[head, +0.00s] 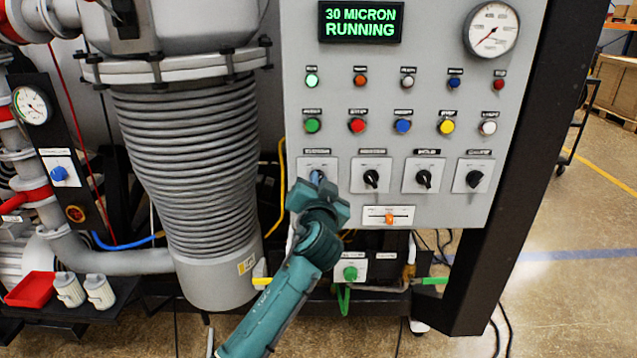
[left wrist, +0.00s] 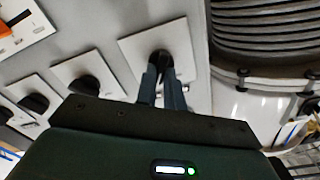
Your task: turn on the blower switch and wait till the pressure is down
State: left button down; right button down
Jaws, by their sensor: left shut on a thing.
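The grey control panel (head: 400,140) carries a row of black rotary switches. My left gripper (head: 317,178) is shut on the knob of the leftmost switch (head: 304,165), and its fingers hide most of that knob. In the left wrist view, the two fingers (left wrist: 165,82) close around the black knob (left wrist: 160,60) on its white plate (left wrist: 184,42). The label above it is too small to read surely. The display (head: 361,22) reads 30 MICRON RUNNING in green. The round pressure gauge (head: 491,29) has its red needle pointing lower left. My right gripper is not in view.
Other rotary switches (head: 424,178) stand to the right, with coloured buttons (head: 403,125) above. An orange slider (head: 389,217) and a green button (head: 350,273) sit below. A ribbed grey column (head: 190,170) stands close on the left. Open floor (head: 560,290) lies right.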

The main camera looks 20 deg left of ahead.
pick_arm(q)
jog(key=c, duration=1.5)
grip_release()
jog(key=b+v, duration=0.1)
jog(key=v, duration=1.2)
jog(key=shift+b, duration=0.35)
jog(key=shift+s, duration=0.2)
